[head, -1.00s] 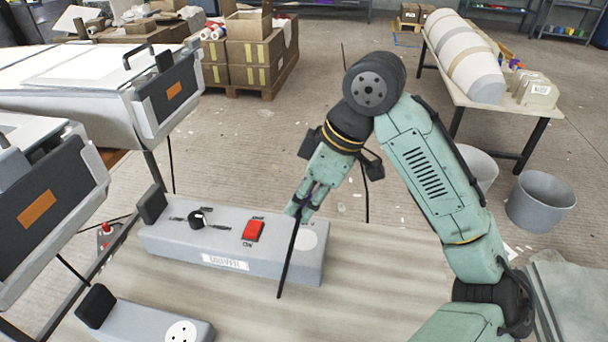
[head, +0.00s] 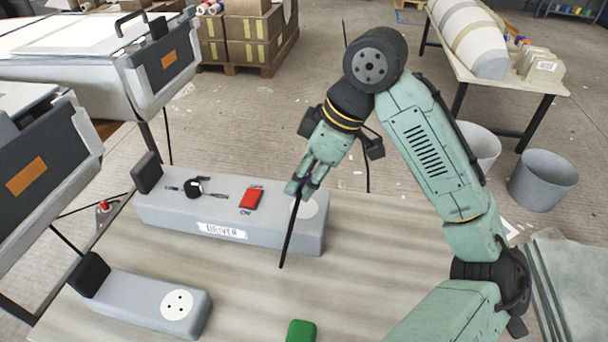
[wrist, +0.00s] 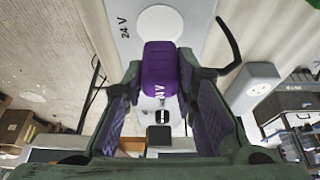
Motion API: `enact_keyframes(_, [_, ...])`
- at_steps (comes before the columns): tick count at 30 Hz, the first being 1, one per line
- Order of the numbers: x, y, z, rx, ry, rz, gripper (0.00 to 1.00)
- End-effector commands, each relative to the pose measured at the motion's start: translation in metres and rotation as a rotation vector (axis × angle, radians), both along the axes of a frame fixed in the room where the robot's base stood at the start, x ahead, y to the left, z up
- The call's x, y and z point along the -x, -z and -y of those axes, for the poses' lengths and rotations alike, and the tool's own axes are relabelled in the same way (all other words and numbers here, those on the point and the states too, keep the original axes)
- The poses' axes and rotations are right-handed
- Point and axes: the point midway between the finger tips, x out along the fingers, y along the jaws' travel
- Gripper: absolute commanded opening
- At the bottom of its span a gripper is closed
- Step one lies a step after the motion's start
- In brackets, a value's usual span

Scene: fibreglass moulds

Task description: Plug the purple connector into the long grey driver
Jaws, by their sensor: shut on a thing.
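The long grey driver (head: 215,236) lies on the bench, with a "DRIVER" label, a black knob, a red switch and a white round socket face (head: 312,208) at its right end. My gripper (head: 301,188) is over that end, partly covering the socket. The connector overlaps the edge of the white socket face (wrist: 160,22), beside a "24 V" print. Whether it touches the driver I cannot tell. A black cable (head: 290,236) hangs in front of the driver.
A shorter grey box (head: 140,302) with a white three-hole socket stands front left. A green object (head: 301,332) is at the front edge of view. Bare bench (head: 385,245) lies right of the driver. Grey panelled units (head: 45,165) stand at left.

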Motion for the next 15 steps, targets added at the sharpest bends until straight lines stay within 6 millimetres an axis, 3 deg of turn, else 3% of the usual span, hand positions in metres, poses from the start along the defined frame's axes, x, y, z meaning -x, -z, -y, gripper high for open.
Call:
enact_keyframes(1, [0.000, 0.010, 0.000, 0.000, 0.000, 0.000, 0.01])
enact_keyframes(6, [0.000, 0.021, 0.000, 0.000, 0.000, 0.001, 0.01])
enact_keyframes(15, [0.000, 0.022, 0.000, 0.000, 0.000, 0.001, 0.01])
